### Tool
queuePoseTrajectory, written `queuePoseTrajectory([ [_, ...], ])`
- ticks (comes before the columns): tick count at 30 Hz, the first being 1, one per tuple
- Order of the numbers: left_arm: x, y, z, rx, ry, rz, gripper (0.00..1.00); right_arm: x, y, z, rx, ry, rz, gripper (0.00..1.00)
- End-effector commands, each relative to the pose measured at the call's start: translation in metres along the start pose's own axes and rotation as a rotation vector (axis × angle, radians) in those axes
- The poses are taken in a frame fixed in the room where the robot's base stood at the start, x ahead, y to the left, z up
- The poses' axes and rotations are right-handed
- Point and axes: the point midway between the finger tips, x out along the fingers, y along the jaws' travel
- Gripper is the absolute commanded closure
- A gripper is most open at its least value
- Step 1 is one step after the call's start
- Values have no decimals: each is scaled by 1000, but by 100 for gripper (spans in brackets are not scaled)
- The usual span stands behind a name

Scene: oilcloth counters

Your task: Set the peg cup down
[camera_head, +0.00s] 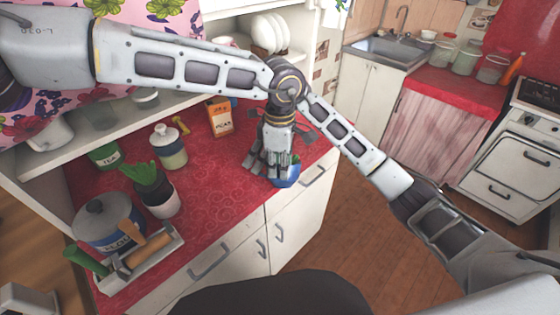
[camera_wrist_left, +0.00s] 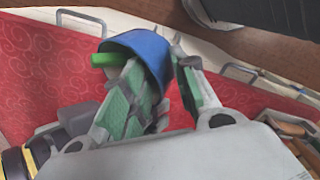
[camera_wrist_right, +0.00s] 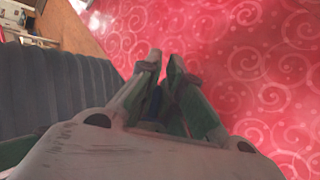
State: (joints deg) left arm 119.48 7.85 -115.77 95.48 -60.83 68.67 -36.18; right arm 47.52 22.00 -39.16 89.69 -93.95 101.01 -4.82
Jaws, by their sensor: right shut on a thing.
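The peg cup (camera_head: 288,177) is a small blue cup by the counter's front edge, partly hidden behind gripper fingers. In the left wrist view the cup (camera_wrist_left: 150,48) looks tilted, with a green peg (camera_wrist_left: 104,60) sticking out. My left gripper (camera_wrist_left: 165,68) is at the cup with its fingers apart, one overlapping the cup and one beside it. My right gripper (camera_wrist_right: 163,65) is shut on a blue thing (camera_wrist_right: 153,102), seemingly the cup, mostly hidden by the fingers. In the head view both arms meet above the cup and overlap. I cannot tell whether the cup touches the counter.
The red counter (camera_head: 225,195) is bare left of the cup. Further left stand a green-leaved pot (camera_head: 160,200), a lidded jar (camera_head: 170,150), a blue pot (camera_head: 105,225) and a utensil crate (camera_head: 150,268). An orange box (camera_head: 220,117) stands behind.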

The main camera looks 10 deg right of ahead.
Motion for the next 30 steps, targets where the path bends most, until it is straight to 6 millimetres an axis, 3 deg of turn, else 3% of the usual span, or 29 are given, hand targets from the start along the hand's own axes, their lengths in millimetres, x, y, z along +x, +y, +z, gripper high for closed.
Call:
queuePoseTrajectory([
  [4,0,0,0,0,0,0,72,0,0,0,0,-1,0,100],
  [11,0,0,0,0,0,0,100,0,0,0,0,0,0,100],
  [13,0,0,0,0,0,0,100,0,0,0,0,0,0,100],
  [14,-1,0,0,-1,0,1,100,0,0,0,0,0,0,89],
  [19,-1,0,0,-1,0,1,100,0,0,0,0,0,0,68],
  [30,-1,0,0,0,0,1,100,0,0,0,0,0,0,67],
])
